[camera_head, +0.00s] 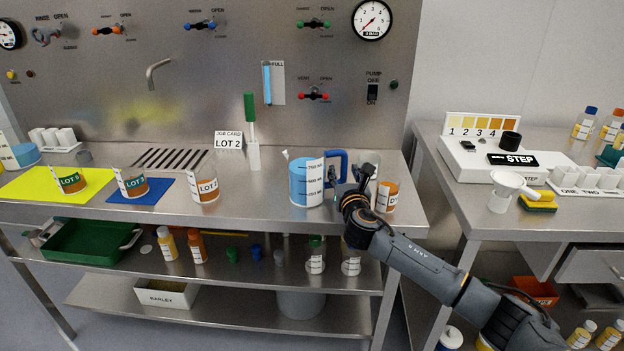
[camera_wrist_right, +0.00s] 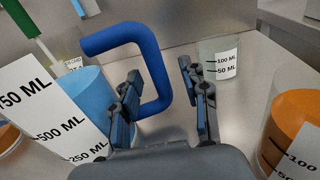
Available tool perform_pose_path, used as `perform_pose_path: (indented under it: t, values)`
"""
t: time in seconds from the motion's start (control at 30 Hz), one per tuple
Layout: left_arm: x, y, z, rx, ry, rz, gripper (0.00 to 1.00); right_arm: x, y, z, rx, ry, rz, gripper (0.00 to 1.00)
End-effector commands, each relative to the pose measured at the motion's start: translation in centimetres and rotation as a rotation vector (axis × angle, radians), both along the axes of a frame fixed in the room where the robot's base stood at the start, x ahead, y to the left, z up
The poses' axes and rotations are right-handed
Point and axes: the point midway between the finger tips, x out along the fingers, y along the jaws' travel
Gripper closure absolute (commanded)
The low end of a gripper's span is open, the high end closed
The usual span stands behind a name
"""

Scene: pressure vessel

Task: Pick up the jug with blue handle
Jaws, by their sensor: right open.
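My right gripper (camera_head: 356,186) is at the handle side of the jug. The right wrist view shows my right gripper (camera_wrist_right: 160,98) open, with a gap between handle and right finger. My left gripper is out of view.
A cup of orange liquid (camera_head: 388,196) stands right of my gripper; a clear beaker (camera_wrist_right: 219,58) is behind the fingers. A LOT 2 beaker (camera_head: 207,185) and green-handled brush (camera_head: 251,120) are further left. The counter's front edge is close.

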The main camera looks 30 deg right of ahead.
Motion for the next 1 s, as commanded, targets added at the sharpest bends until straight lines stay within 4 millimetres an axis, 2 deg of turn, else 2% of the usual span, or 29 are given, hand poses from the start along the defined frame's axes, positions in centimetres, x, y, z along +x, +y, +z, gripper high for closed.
perform_pose_path:
  t: [0.13,0.37,0.6,1.0]
  values:
    - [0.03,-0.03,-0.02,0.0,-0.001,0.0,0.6,0.9,-0.37,0.01,0.0,0.0,0.0,0.55]
    - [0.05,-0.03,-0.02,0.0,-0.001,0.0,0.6,0.96,-0.4,0.0,0.0,0.0,0.001,0.55]
    - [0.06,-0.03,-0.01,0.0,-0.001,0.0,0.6,0.94,-0.4,0.0,0.0,0.0,0.0,1.0]
    - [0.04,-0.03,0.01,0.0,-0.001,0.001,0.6,0.94,-0.42,0.22,0.0,-0.002,0.0,1.0]
